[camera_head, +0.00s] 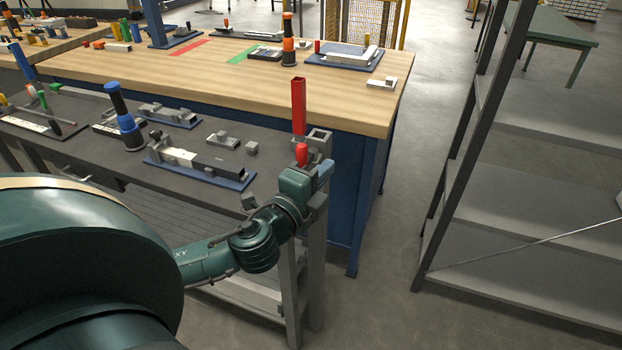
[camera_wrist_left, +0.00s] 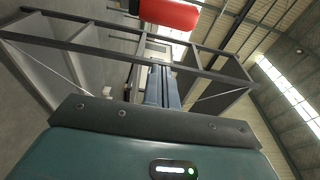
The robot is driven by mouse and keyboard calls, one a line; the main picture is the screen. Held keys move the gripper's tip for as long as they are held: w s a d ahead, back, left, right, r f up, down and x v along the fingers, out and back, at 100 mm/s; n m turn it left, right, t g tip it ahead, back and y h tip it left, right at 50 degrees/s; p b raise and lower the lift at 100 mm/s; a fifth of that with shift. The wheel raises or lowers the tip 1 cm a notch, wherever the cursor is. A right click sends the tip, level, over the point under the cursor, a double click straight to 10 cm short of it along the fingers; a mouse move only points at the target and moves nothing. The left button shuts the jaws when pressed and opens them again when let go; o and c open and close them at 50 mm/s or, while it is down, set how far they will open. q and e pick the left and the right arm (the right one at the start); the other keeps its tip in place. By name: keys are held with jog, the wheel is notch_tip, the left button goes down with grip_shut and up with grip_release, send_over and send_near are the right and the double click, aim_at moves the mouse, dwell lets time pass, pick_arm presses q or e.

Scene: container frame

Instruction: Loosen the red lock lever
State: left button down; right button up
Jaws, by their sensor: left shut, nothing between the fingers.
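A red knob-like lever (camera_head: 301,154) stands at the corner of the grey bench, beside a grey square-tube fitting (camera_head: 318,140). A taller red square bar (camera_head: 298,105) rises upright just behind it. My left gripper (camera_head: 322,178) is at this corner, just below and to the right of the red lever, with its fingers shut and empty. In the left wrist view the shut fingers (camera_wrist_left: 162,85) point away from the camera, and the rounded red lever (camera_wrist_left: 170,12) shows at the top edge. I cannot tell whether they touch. My right gripper is not in view.
The dark bench (camera_head: 75,125) carries a blue-based fixture (camera_head: 200,168) and a blue-and-black tool (camera_head: 125,117). A wooden table (camera_head: 350,108) stands behind. A grey metal shelf (camera_head: 540,165) stands on the right, with open floor (camera_head: 395,200) between.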

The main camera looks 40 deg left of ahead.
aim_at(308, 163)
pick_arm(q)
jog(key=shift+w+a+p, duration=0.2)
jog(key=shift+a, duration=0.8)
jog(key=shift+w+a+p, duration=0.15)
jog(key=shift+a+p, duration=0.05)
jog(key=shift+a, duration=0.75)
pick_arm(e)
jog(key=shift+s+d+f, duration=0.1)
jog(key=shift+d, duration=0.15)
pick_arm(q)
jog(key=shift+w, duration=0.1)
